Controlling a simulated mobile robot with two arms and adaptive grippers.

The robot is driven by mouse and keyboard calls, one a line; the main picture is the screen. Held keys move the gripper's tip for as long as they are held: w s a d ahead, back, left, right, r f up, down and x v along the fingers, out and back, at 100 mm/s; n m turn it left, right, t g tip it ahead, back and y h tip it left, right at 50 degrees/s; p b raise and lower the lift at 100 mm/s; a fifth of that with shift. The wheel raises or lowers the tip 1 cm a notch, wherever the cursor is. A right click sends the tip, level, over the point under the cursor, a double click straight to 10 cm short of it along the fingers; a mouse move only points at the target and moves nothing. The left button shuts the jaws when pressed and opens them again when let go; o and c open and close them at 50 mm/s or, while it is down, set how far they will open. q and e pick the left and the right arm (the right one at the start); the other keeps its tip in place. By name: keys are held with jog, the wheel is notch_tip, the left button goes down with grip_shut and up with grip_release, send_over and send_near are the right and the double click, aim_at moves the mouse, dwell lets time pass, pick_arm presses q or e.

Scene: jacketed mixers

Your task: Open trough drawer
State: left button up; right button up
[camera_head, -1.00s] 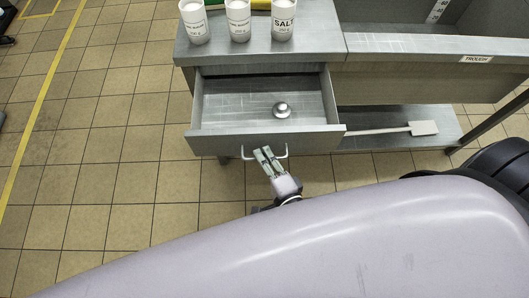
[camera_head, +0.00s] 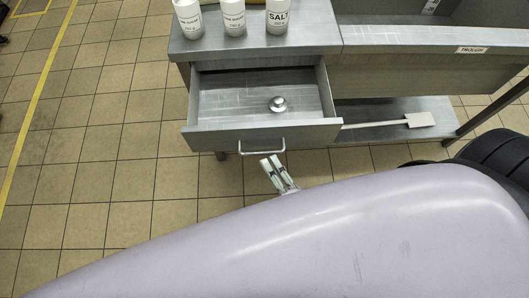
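The grey metal drawer (camera_head: 225,97) is pulled out from the bench beside the unit labelled TROUGH. A small round silver metal object (camera_head: 278,104) lies inside it. The drawer front has a pale bar handle (camera_head: 262,149). My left gripper is not in view.
Several white containers stand on the bench top (camera_head: 305,38), one a SALT container (camera_head: 279,15). A white paddle (camera_head: 420,120) lies on the lower shelf (camera_head: 365,107) at right. The tiled floor (camera_head: 110,180) at left is clear.

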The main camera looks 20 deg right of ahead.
jog(key=v, duration=0.6)
jog(key=shift+f, duration=0.1)
dwell(0.3)
jog(key=s+d+f+n+g, duration=0.1)
jog(key=f+n+g, duration=0.1)
jog(key=f+n, duration=0.5)
jog(key=s+d+f+n+g+y, duration=0.1)
jog(key=d+f+n+g, duration=0.15)
jog(key=f, duration=0.85)
jog(key=s+d+f+n+g, duration=0.1)
jog(key=f+n+g, duration=0.25)
jog(key=f, duration=0.55)
jog(key=s+d+f+n+g+h, duration=0.1)
jog(key=s+d+f+n+g, duration=0.2)
jog(key=s+f, duration=0.3)
jog(key=s+d+f+n+g+h, duration=0.2)
jog(key=s+d+f+n+g, duration=0.1)
jog(key=s+f, duration=0.4)
jog(key=shift+s+d+n+g, duration=0.25)
jog(key=shift+d+n+g, duration=0.15)
jog(key=shift+n, duration=0.1)
